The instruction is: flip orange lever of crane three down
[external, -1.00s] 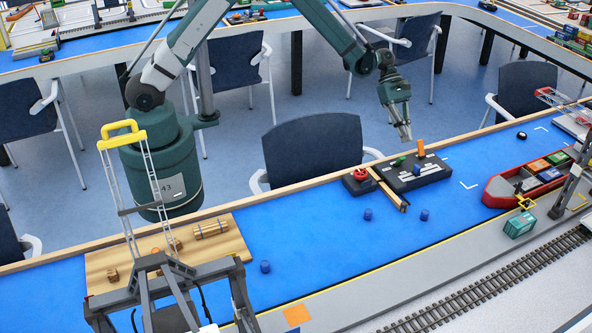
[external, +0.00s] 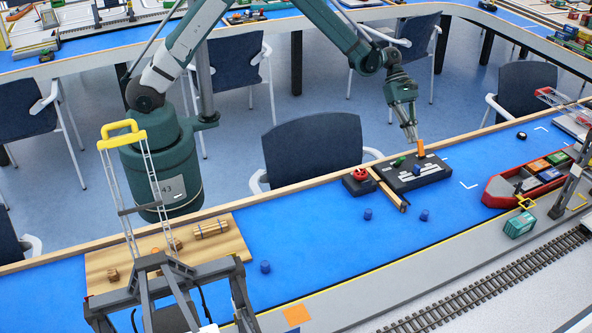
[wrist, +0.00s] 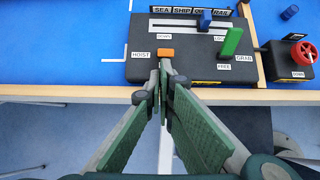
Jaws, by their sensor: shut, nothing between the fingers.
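In the wrist view the orange lever (wrist: 166,53) shows end-on near the HOIST label, just beyond my fingertips. In the wrist view my gripper (wrist: 161,68) points at the box's near edge. A green lever (wrist: 231,41) and a blue lever (wrist: 205,20) stand on the same box.
A small box with a red knob (external: 359,173) stands left of the control box, with a wooden strip (external: 388,188) between. Blue cylinders (external: 367,214) lie on the blue table. A red ship (external: 502,191) is at right.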

